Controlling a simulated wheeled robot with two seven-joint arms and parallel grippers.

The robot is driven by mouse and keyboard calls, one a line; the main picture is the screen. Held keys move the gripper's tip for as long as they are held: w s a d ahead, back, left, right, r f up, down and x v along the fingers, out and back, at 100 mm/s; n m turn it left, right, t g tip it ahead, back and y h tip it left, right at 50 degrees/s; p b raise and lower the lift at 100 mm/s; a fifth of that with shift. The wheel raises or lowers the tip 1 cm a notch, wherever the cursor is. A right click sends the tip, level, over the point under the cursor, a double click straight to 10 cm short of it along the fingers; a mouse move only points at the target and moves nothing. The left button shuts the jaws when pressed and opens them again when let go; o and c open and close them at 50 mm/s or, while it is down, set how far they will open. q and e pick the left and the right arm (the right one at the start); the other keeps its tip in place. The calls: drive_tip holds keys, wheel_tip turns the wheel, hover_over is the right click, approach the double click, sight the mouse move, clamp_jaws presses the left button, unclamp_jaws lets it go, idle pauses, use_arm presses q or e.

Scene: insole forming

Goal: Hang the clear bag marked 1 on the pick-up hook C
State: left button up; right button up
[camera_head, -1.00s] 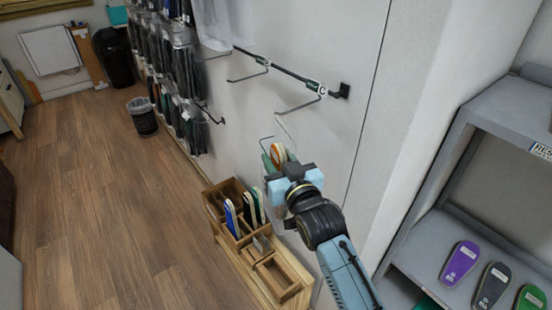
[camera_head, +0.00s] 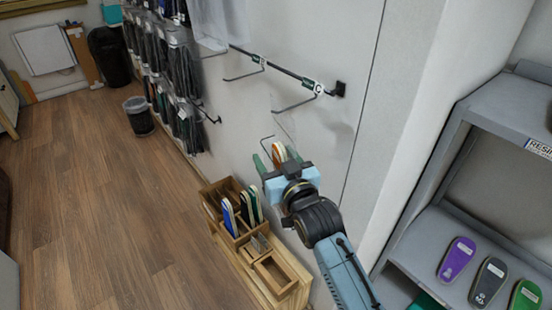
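The pick-up hook C (camera_head: 312,88) is a black wall rail with a green-and-white C tag and a thin wire prong out to the left. My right gripper (camera_head: 285,170) is below the prong, close to the wall. It appears shut on a clear bag (camera_head: 285,128), whose faint film rises above it towards the prong. Orange and green insoles (camera_head: 277,153) show just beyond the gripper. The fingertips and the mark on the bag are hidden, and I cannot tell whether the bag touches the prong. My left gripper is out of view.
A wooden divided box (camera_head: 268,262) with several insoles stands by the wall below the gripper. Another tagged hook (camera_head: 258,62) is left of C, and many bags (camera_head: 165,70) hang farther left. A grey shelf (camera_head: 425,235) with insoles is at the right.

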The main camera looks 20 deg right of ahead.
drive_tip(key=shift+s, duration=0.1)
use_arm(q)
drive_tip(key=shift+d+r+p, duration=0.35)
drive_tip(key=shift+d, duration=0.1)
use_arm(e)
drive_tip(key=s+d, duration=0.1)
drive_tip(key=s, duration=1.2)
drive_tip(key=s+f+g, duration=0.3)
drive_tip(key=f, duration=0.9)
drive_tip(key=s+f+n+g, duration=0.1)
drive_tip(key=s+f+g, duration=0.15)
drive_tip(key=f, duration=0.95)
drive_tip(key=s+f+g, duration=0.3)
drive_tip(key=f, duration=0.8)
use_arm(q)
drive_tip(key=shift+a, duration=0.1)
use_arm(e)
drive_tip(key=s+d+f+g, duration=0.2)
drive_tip(key=s+f, duration=0.4)
drive_tip(key=s, duration=0.3)
drive_tip(key=s+d+f+g+h, duration=0.1)
drive_tip(key=s+d+f+g, duration=0.2)
drive_tip(key=s+f, duration=0.4)
drive_tip(key=s+d+f+g, duration=0.2)
drive_tip(key=s+f, duration=0.5)
drive_tip(key=s, duration=0.5)
drive_tip(key=shift+d+g+h, duration=0.3)
drive_tip(key=shift+g, duration=0.45)
drive_tip(key=shift+r, duration=0.1)
